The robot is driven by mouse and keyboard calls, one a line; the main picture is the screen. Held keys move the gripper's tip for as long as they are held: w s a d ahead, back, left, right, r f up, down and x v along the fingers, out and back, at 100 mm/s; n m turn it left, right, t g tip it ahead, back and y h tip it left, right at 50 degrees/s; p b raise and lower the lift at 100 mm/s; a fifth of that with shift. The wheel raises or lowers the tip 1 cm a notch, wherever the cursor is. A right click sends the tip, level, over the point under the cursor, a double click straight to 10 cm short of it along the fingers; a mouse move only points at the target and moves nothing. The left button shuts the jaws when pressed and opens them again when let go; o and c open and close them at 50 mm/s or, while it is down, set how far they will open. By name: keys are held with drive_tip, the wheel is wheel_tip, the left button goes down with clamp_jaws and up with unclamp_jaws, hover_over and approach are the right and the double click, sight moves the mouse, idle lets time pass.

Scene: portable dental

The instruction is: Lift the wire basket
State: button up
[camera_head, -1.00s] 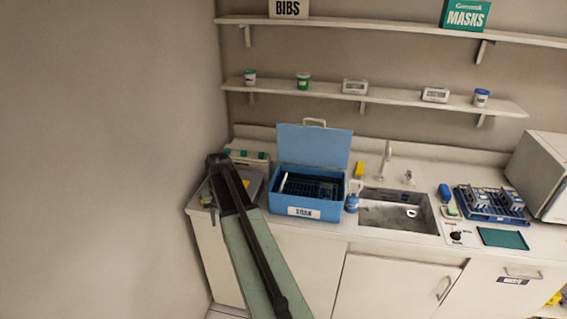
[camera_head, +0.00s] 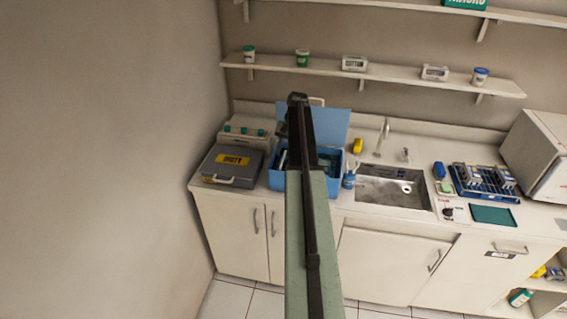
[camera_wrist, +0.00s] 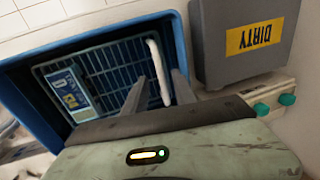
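The dark wire basket (camera_wrist: 110,75) lies inside the blue box (camera_wrist: 25,97), seen from above in the wrist view. A white bar-like handle (camera_wrist: 155,60) runs along its right part, and a blue and white label shows at its left. My gripper (camera_wrist: 160,77) is open, its two grey fingers apart on either side of the white handle. I cannot tell whether they touch it. In the head view the open blue box (camera_head: 283,183) stands on the counter, and my arm hides most of the basket and my fingertips.
A grey case marked DIRTY (camera_head: 230,165) stands close left of the box. Right of the box are a small blue bottle (camera_head: 349,180), the sink (camera_head: 395,188), a tap (camera_head: 382,137) and a blue rack (camera_head: 485,183). A shelf (camera_head: 400,78) runs above.

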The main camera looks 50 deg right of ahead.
drive_tip(key=f, duration=0.1)
drive_tip(key=f+b, duration=0.1)
drive_tip(key=shift+w+a+f, duration=0.15)
drive_tip(key=shift+w+f, duration=0.05)
drive_tip(key=shift+f, duration=0.15)
drive_tip(key=shift+r, duration=0.1)
clamp_jaws()
idle(1.0)
